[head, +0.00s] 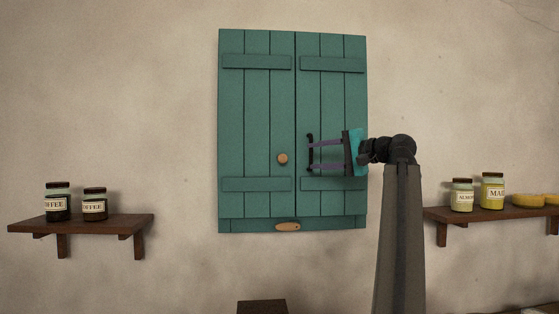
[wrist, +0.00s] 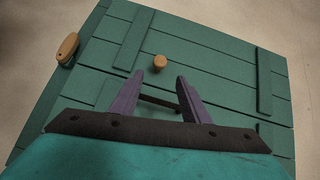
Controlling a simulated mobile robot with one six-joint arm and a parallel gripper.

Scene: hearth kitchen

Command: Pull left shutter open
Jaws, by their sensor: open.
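The left shutter (head: 257,120) is green, planked and closed, flush beside the closed right shutter (head: 333,95). A round wooden knob (head: 283,158) sits on the left shutter near the centre seam. In the wrist view the knob (wrist: 160,62) lies ahead of my fingertips, with left shutter planks (wrist: 205,62) around it. My gripper (head: 312,156) is open and empty, in front of the right shutter and right of the knob. In the wrist view my gripper (wrist: 159,84) has its fingers apart, short of the knob and not touching it.
A dark bar handle (head: 309,150) on the right shutter shows behind my fingers. A wooden latch piece (head: 287,227) sits on the bottom rail. Shelves with jars stand at left (head: 130,222) and right (head: 470,214).

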